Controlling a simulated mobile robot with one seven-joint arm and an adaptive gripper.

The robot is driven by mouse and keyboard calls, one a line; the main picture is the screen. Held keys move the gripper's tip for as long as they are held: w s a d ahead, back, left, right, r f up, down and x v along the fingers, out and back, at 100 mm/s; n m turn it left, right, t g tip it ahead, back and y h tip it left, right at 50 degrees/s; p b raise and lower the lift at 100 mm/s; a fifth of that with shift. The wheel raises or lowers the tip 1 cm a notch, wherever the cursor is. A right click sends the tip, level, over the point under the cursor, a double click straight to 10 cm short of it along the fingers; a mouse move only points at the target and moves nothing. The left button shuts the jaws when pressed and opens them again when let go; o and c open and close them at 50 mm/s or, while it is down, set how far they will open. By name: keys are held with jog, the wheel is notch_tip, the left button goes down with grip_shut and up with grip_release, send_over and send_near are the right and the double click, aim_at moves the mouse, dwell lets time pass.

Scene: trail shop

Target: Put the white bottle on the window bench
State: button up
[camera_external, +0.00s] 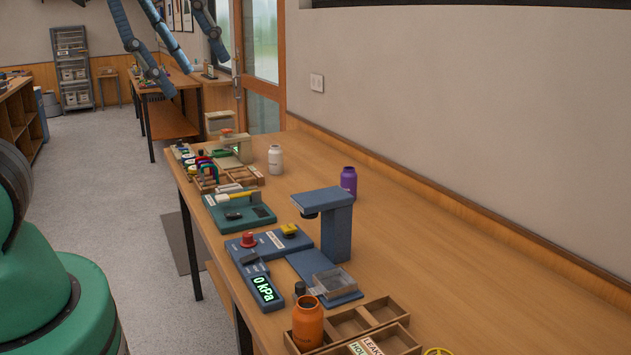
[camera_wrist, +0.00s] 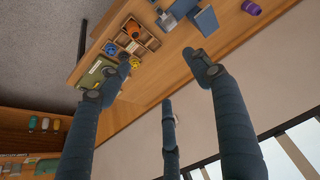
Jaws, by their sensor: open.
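The white bottle (camera_external: 275,159) stands upright on the long wooden table (camera_external: 450,262), near its far end, in the external view. I do not make it out in the wrist view. A wooden bench with a lower shelf (camera_external: 172,122) stands farther back by the window and door; it appears to be the window bench. My gripper (camera_external: 188,66) hangs in from the top left of the external view, its blue fingers spread, open and empty. It is apart from the bottle. The fingers also show in the wrist view (camera_wrist: 160,84).
A purple bottle (camera_external: 348,181), a blue stand (camera_external: 335,225), a gauge box (camera_external: 262,289) and an orange bottle (camera_external: 308,323) stand along the table. The wall bounds the right side.

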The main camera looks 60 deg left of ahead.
jog(key=shift+w+a, duration=0.1)
jog(key=w+a+f+n+y+b, duration=0.3)
jog(key=w+a+n+b, duration=0.1)
jog(key=w+a, duration=1.05)
jog(key=w+a+f+n+y+b, duration=0.35)
jog(key=w+a, duration=0.85)
jog(key=a, duration=0.5)
jog(key=w+a+f+n+b, duration=0.1)
jog(key=w+a+f, duration=0.15)
jog(key=a, duration=0.35)
jog(key=w+a+f+y+b, duration=0.1)
jog(key=w+a+f, duration=0.1)
jog(key=a+f, duration=0.3)
jog(key=w+a+f+n+b, duration=0.1)
jog(key=w+a+f, duration=0.15)
jog(key=a, duration=0.45)
jog(key=n+b, duration=0.2)
jog(key=b, duration=0.1)
send_near(274, 150)
jog(key=v, duration=0.3)
jog(key=shift+d+r, duration=0.15)
jog(key=shift+d, duration=0.15)
jog(key=shift+b+x, duration=0.3)
jog(key=shift+x, duration=4)
